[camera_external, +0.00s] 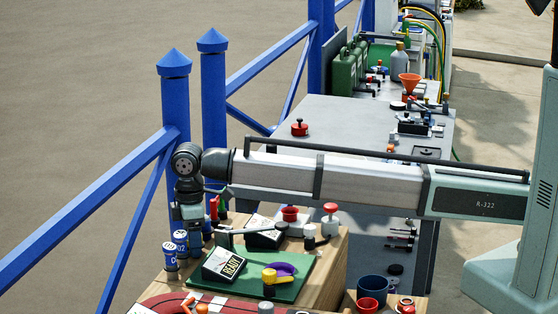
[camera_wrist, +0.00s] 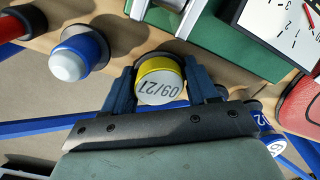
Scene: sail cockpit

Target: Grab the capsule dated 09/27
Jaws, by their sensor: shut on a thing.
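The capsule dated 09/27 (camera_wrist: 160,82) has a yellow rim and a pale face with dark "09/27" print, upside down in the wrist view. My gripper (camera_wrist: 161,90) has its two blue fingers on either side of this capsule and is shut on it. In the external view my gripper (camera_external: 191,232) points down at the left edge of the wooden table, beside the blue capsules. The held capsule cannot be made out there. I cannot tell whether it is lifted clear of its place.
Blue capsules with white labels (camera_external: 170,258) stand left of my gripper. A blue one with a white end (camera_wrist: 67,66) sits at left in the wrist view. Blue railings (camera_external: 176,110) rise close behind.

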